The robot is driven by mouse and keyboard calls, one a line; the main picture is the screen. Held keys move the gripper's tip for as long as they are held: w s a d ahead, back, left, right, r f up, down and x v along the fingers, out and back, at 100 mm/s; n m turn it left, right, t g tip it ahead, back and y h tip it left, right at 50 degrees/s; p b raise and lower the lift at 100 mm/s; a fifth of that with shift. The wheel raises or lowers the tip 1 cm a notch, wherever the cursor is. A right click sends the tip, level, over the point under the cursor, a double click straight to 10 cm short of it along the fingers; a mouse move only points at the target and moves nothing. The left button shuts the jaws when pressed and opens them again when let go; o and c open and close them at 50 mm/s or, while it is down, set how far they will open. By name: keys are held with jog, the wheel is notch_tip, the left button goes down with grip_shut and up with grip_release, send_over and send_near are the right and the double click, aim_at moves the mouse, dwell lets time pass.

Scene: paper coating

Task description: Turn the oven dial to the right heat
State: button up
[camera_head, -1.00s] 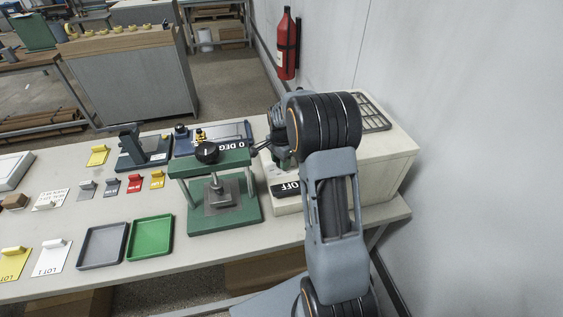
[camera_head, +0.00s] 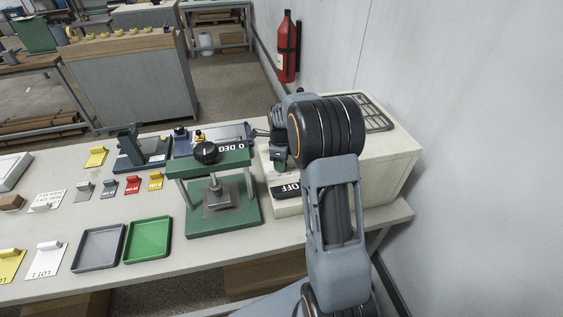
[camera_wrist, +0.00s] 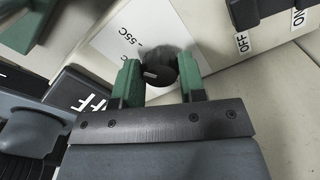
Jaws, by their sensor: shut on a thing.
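The oven (camera_head: 377,170) is a cream box at the right end of the bench, mostly behind my arm in the head view. Its dark round dial (camera_wrist: 158,68) shows in the wrist view, with a light pointer mark, on a white plate (camera_wrist: 112,42) reading "55C". My gripper (camera_wrist: 160,80) has its two green fingers on either side of the dial, shut on it. The dial's other heat marks are hidden by the fingers and the dial. In the head view my arm hides the dial.
An "OFF" display (camera_head: 285,191) sits low on the oven front. A green press (camera_head: 212,190) stands close left of the oven. A grey wall is at the right.

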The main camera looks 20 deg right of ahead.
jog(key=shift+m, duration=1.6)
jog(key=o, duration=0.9)
notch_tip(320, 180, up, 14)
jog(key=shift+f+b, duration=0.1)
jog(key=shift+b, duration=0.25)
